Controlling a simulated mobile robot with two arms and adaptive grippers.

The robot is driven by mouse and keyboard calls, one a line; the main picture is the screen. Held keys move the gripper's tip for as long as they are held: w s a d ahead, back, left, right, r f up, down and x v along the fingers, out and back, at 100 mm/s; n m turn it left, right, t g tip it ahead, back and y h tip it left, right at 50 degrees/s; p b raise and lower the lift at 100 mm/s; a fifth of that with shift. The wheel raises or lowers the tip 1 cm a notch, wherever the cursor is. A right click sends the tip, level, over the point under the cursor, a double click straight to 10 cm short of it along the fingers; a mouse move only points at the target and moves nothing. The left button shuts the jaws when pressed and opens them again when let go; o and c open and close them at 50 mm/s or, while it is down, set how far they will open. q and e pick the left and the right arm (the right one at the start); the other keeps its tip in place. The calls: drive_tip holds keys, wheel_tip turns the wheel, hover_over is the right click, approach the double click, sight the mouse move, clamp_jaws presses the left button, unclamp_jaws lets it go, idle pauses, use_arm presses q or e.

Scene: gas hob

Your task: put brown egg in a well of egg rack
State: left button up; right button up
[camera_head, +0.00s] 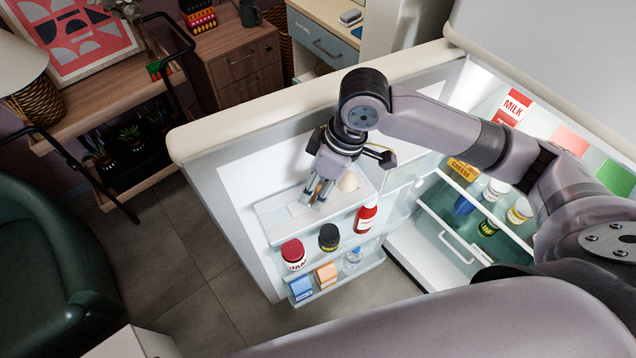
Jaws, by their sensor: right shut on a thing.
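My right gripper (318,191) reaches down over the egg rack (277,213), a pale tray on the upper shelf of the open fridge door. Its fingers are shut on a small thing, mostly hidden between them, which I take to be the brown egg. A cream-beige egg (348,181) shows just right of the fingers, at the rack's right part. Whether the held egg touches the rack is hard to tell from this angle. The wells under the fingers are partly hidden. My left gripper is out of view.
Fridge shelves with jars lie to the right.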

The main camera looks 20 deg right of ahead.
drive_tip(key=shift+f, duration=0.25)
idle(0.4)
drive_tip(key=o, duration=0.8)
drive_tip(key=shift+r+p, duration=4.6)
drive_tip(key=shift+p, duration=0.8)
drive_tip(key=shift+f, duration=0.1)
